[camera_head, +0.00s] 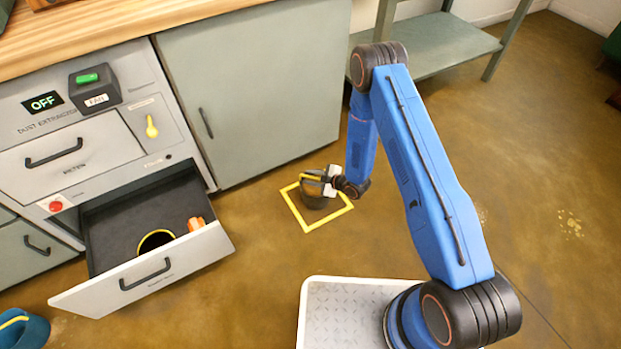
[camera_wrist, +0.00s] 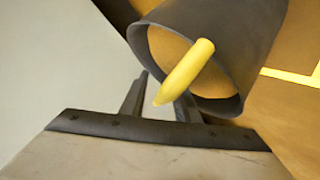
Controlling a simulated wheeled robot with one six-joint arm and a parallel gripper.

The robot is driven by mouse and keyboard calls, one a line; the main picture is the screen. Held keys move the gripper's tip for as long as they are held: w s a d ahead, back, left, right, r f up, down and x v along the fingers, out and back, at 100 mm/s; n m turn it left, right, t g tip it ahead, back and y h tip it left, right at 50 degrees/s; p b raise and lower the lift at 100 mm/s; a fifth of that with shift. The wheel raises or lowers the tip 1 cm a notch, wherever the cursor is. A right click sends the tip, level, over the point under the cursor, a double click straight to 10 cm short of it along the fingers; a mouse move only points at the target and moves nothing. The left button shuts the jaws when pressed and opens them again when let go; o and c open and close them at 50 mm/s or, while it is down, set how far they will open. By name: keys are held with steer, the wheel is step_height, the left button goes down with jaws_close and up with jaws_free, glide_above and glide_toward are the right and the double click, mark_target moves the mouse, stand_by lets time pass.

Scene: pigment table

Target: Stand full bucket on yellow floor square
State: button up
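A dark grey bucket with yellow on it (camera_head: 314,199) is at the yellow floor square (camera_head: 335,219), inside its outline as seen in the head view. I cannot tell if its base touches the floor. In the wrist view the bucket (camera_wrist: 263,30) looks tilted, with tan-brown inside its mouth and a yellow handle bar (camera_wrist: 187,70) across it. My gripper (camera_head: 331,180) is at the bucket's upper side. In the wrist view its fingers (camera_wrist: 164,85) stand a little apart around the handle's near end; whether they clamp it is unclear.
An open drawer (camera_head: 215,246) at left holds a second dark, yellow-rimmed container (camera_head: 157,241) and an orange object (camera_head: 196,223). A grey cabinet (camera_head: 265,90) stands behind the square. A blue item (camera_head: 25,332) lies at bottom left.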

steer(key=v, duration=1.2)
steer(key=shift+w, duration=0.1)
steer(key=w+d+r+m+h, duration=0.1)
steer(key=w+d+r+h, duration=0.15)
steer(key=r, duration=0.35)
steer(key=w+d+r+m+t+h, duration=0.1)
steer(key=w+d+r, duration=0.2)
steer(key=r, duration=0.2)
steer(key=w+d+r+m+h, duration=0.1)
steer(key=w+d+r, duration=0.15)
steer(key=r, duration=0.35)
steer(key=s+d+r+m+h, duration=0.25)
steer(key=d+r, duration=0.35)
steer(key=r, duration=0.3)
steer(key=s+d+r+m+h, duration=0.25)
steer(key=d+r, duration=0.25)
steer(key=r, duration=0.5)
steer(key=s+d+r+m+g+h, duration=0.1)
steer(key=s+d+r+m, duration=0.3)
steer(key=s+r, duration=0.65)
steer(key=s+d+r+m+g+h, duration=0.1)
steer(key=s+d+r+m, duration=0.45)
steer(key=s, duration=0.75)
steer(key=s+a+r+m+y, duration=0.1)
steer(key=s+a+r, duration=0.1)
steer(key=s, duration=1.1)
steer(key=shift+s+a+r+g, duration=0.2)
steer(key=shift+a+r+g, duration=0.15)
steer(key=shift+r, duration=0.25)
